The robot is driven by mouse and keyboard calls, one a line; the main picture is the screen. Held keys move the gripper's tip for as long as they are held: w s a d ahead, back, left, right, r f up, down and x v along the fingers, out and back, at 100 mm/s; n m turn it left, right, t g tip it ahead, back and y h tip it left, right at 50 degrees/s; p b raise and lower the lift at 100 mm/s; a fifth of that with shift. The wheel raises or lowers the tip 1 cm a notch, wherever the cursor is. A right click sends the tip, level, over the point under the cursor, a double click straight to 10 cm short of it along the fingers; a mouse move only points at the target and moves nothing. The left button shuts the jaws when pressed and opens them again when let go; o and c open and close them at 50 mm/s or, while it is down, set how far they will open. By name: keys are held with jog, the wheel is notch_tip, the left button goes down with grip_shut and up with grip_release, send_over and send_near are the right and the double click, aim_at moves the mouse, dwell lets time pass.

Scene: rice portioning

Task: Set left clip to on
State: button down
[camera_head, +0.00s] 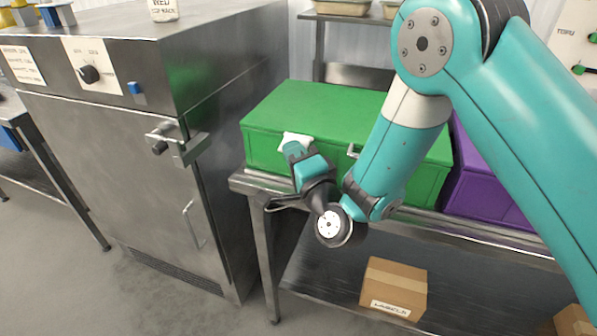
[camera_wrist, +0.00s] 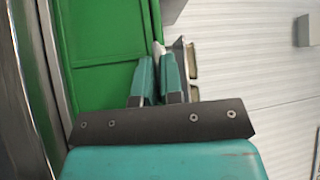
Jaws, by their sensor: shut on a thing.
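A green box (camera_head: 320,112) with a closed lid stands on a metal table. A metal clip (camera_head: 353,151) shows on its front, right of my gripper. My gripper (camera_head: 294,148) is at the left part of the box's front, by the lid edge, where a white patch (camera_head: 297,138) shows. In the wrist view the two teal fingers of my gripper (camera_wrist: 160,65) are close together beside the green box (camera_wrist: 105,60). A small pale piece (camera_wrist: 158,47) shows at their tips; it appears to be the left clip. The fingers hide most of it, so its position cannot be told.
A steel cabinet (camera_head: 130,140) with a handle and a knob stands left of the table. A purple box (camera_head: 485,190) is right of the green one. A cardboard box (camera_head: 394,288) is on the lower shelf. A rack (camera_head: 350,18) with trays stands behind.

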jog(key=shift+w+f+n+t+y+b, duration=0.1)
jog(key=shift+f+n+t+y+b, duration=0.45)
jog(key=shift+b, duration=2.4)
jog(key=shift+d+n+b, duration=0.1)
jog(key=shift+n+b, duration=0.15)
jog(key=shift+b, duration=0.2)
jog(key=shift+r+b, duration=0.1)
jog(key=shift+b, duration=0.25)
jog(key=shift+r, duration=0.1)
jog(key=c, duration=1.3)
grip_release()
jog(key=shift+o, duration=0.2)
